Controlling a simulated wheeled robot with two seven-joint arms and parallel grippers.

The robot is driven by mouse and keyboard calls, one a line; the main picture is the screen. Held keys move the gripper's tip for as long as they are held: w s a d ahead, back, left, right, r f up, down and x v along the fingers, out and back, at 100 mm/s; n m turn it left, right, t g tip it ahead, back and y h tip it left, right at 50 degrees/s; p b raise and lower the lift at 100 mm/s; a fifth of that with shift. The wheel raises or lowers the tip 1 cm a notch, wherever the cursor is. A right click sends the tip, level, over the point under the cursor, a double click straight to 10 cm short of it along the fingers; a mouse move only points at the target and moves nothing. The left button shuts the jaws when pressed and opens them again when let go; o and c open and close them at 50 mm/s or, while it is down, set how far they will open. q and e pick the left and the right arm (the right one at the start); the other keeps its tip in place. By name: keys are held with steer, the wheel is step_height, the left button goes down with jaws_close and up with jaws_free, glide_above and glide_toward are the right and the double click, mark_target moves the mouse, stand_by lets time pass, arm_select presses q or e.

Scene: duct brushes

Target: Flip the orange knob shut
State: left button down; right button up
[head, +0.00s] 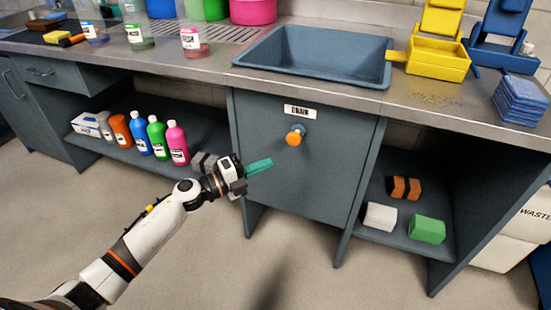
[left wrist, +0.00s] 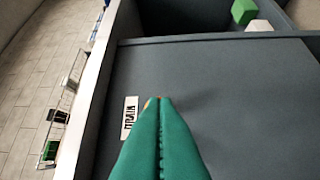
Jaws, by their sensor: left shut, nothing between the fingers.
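The orange knob (head: 294,138) sticks out from a dark grey cabinet panel (head: 300,180), just under a white label reading DRAIN (head: 300,111). It has a blue-grey base behind it. My left gripper (head: 265,164) has green fingers, is shut and empty, and is a little left of and below the knob, apart from it in the picture. In the left wrist view the shut green fingers (left wrist: 158,105) point at the panel beside the DRAIN label (left wrist: 130,112). Only a small orange bit shows at their tips; the rest of the knob is hidden. My right gripper is not in view.
A blue-grey sink (head: 315,60) is set in the counter above the panel. Several bottles (head: 157,138) stand on the shelf at left. A white block (head: 380,217) and a green block (head: 427,229) lie on the right shelf. The floor in front is clear.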

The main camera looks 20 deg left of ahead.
arm_select(q)
steer(key=shift+v, duration=2.35)
steer(key=shift+r, duration=0.1)
